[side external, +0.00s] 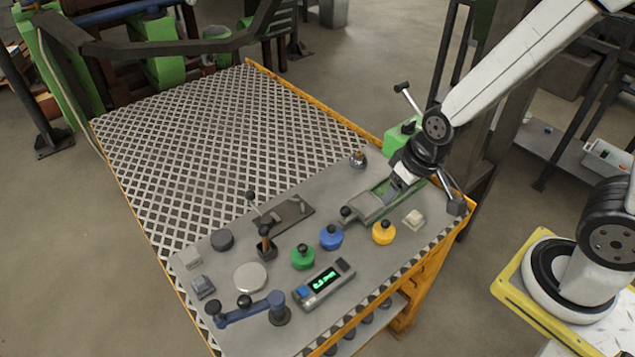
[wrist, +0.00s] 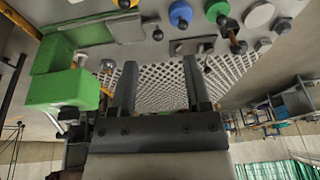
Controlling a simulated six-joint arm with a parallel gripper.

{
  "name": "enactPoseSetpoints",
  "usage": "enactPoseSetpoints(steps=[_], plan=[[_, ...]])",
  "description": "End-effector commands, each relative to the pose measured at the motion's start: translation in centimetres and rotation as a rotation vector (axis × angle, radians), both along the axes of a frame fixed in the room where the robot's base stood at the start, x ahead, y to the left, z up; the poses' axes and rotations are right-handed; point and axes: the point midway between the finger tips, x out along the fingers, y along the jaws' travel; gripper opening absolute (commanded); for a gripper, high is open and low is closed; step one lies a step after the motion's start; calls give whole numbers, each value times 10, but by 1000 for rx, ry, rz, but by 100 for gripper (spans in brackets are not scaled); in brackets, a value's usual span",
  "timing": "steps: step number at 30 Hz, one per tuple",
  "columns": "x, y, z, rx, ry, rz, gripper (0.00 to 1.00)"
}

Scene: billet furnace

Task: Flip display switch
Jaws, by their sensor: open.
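The display unit (side external: 323,284) is a small grey box lying near the front edge of the panel in the side external view. Its dark screen shows green lit characters. A blue part (side external: 302,292) sits at its left end; I cannot tell whether this is the switch or how it is set. The display unit does not show in the wrist view. My gripper (side external: 393,188) is over the right rear part of the panel, close to a grey and green slide fixture (side external: 366,206). In the wrist view my gripper (wrist: 160,62) has its two fingers apart with nothing between them.
The panel carries green (side external: 302,257), blue (side external: 331,237) and yellow (side external: 383,232) knobs, a blue lever (side external: 248,309) and upright black-knobbed levers. A green box (side external: 400,135) stands beside the slide fixture. The mesh table (side external: 215,150) behind is clear.

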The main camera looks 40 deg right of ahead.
Motion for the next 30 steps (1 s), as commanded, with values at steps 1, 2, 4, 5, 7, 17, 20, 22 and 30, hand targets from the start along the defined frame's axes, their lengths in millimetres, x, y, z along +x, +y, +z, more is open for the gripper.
enactPoseSetpoints(steps=[1,2,4,5,7,17,20,22,30], plan=[[2,11,-9,8,-1,8,62],[4,17,-14,14,-6,10,62],[7,31,-26,23,-18,8,62],[8,36,-31,25,-23,8,62],[10,49,-44,26,-37,7,62],[5,87,-96,-24,-101,-11,62],[3,91,-105,-42,-115,-14,62],[2,92,-109,-50,-121,-16,62],[2,93,-111,-55,-127,-18,62]])
